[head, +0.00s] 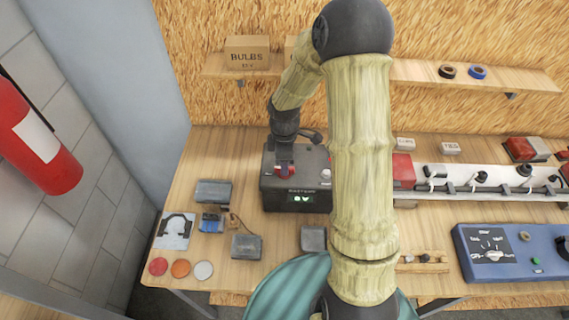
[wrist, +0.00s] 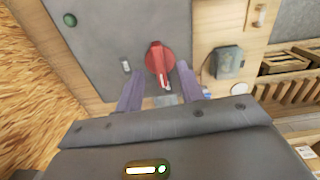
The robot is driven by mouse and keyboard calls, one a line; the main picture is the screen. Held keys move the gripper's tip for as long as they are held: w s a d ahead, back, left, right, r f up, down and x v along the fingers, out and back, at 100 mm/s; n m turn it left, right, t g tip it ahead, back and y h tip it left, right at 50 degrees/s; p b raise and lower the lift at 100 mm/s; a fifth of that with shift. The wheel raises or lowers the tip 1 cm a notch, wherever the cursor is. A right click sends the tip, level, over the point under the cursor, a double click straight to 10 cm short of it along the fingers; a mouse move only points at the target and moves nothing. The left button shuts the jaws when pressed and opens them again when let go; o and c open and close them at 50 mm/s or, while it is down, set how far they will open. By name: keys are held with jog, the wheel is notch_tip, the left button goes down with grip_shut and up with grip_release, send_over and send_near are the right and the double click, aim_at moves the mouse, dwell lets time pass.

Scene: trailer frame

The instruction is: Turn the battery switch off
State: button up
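The dark battery box (head: 297,190) stands on the bench, left of centre in the head view. A small green display is lit on its front; I cannot read it surely. The battery switch is a red knob (wrist: 158,60) on the box's grey top panel, with its long grip running nearly up-down in the wrist view. In the head view the red switch (head: 285,171) is partly covered by my gripper (head: 285,160). In the wrist view my gripper (wrist: 160,82) is open, with one purple-grey finger on each side of the knob's lower end. I cannot tell whether either finger touches it.
Several grey boxes, one at the bench front (head: 247,246), lie around the battery box. A white power strip (head: 480,180) and a blue control panel (head: 510,252) are on the right. A shelf (head: 430,72) runs above. A red extinguisher (head: 40,140) hangs at left.

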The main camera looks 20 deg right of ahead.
jog(key=shift+r+p, duration=1.55)
jog(key=shift+r, duration=0.45)
jog(key=shift+f, duration=0.1)
jog(key=shift+s+m+b, duration=0.3)
jog(key=shift+m+b, duration=0.1)
jog(key=shift+b, duration=0.1)
jog(key=s+r+m+t+b, duration=0.1)
jog(key=s+m+t+b, duration=0.1)
jog(key=s+m+b, duration=0.7)
jog(key=s+m, duration=0.4)
jog(key=m, duration=0.1)
jog(key=shift+s+t, duration=0.3)
jog(key=shift+s, duration=0.05)
jog(key=shift+s, duration=0.1)
